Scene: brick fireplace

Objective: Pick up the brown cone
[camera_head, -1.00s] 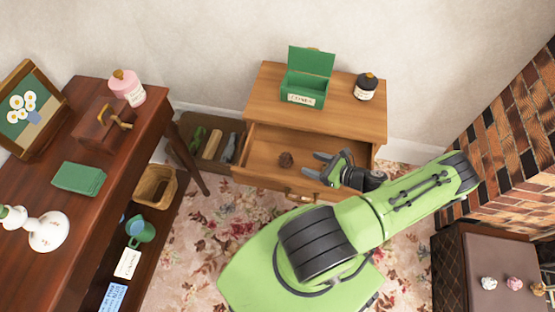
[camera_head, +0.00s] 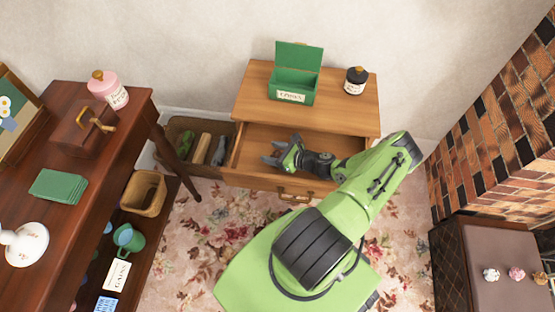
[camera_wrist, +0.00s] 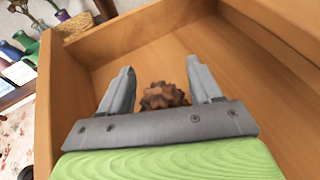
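The brown cone (camera_wrist: 163,96) lies on the floor of the open wooden drawer (camera_head: 255,140). In the wrist view it sits between the two fingers of my gripper (camera_wrist: 162,85), with clear space on both sides. My gripper is open. Its fingers point into the drawer, and in the head view my gripper (camera_head: 272,153) is inside the left part of the drawer. The cone is hidden there behind my gripper. I cannot tell how high the fingers are above the drawer floor.
The drawer walls are close around my gripper. A dark wooden table (camera_head: 60,225) stands at left, a brick fireplace (camera_head: 490,150) at right.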

